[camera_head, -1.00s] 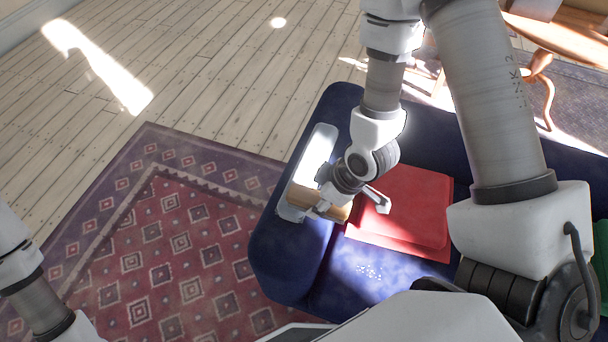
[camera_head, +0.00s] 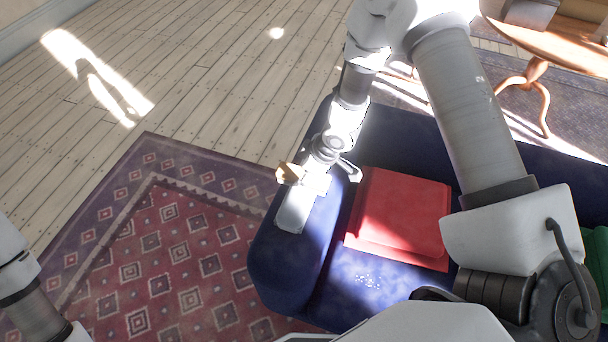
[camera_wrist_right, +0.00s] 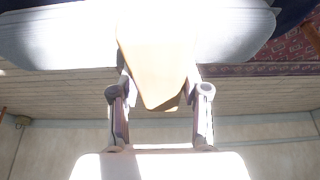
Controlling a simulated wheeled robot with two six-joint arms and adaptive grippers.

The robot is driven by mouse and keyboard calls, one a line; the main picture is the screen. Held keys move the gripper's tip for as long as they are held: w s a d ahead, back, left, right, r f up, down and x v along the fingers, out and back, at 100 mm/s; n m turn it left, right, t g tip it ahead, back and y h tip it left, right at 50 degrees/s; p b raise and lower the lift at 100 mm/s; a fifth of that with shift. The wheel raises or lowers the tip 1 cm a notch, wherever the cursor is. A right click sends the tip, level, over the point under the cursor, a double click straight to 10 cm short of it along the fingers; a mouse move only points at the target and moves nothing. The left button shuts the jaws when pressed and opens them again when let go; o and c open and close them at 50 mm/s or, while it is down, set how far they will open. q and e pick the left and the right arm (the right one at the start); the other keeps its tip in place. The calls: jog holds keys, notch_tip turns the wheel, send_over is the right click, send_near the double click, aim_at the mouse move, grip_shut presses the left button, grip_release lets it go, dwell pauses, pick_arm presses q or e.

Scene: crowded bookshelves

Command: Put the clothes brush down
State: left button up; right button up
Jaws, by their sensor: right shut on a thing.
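The clothes brush, with a pale wooden body (camera_head: 288,173), is held in my right gripper (camera_head: 318,178), over the left arm of the blue sofa. In the head view the gripper hides part of the brush. In the right wrist view the brush (camera_wrist_right: 158,62) sits between the two fingers of my right gripper (camera_wrist_right: 160,100), which is shut on it. A light grey tray (camera_head: 295,214) lies on the sofa arm, partly hidden under the gripper. I cannot tell whether the brush touches it. My left gripper is out of view.
The blue sofa (camera_head: 275,262) has a folded red cloth (camera_head: 405,215) and small white specks (camera_head: 367,281) on its seat. A patterned rug (camera_head: 170,250) lies on the wooden floor to the left. A round wooden table (camera_head: 560,45) stands at the upper right.

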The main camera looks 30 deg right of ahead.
jog(key=o, duration=1.2)
jog(key=shift+r, duration=0.15)
jog(key=v, duration=1.2)
jog(key=shift+p, duration=0.35)
jog(key=shift+s, duration=0.2)
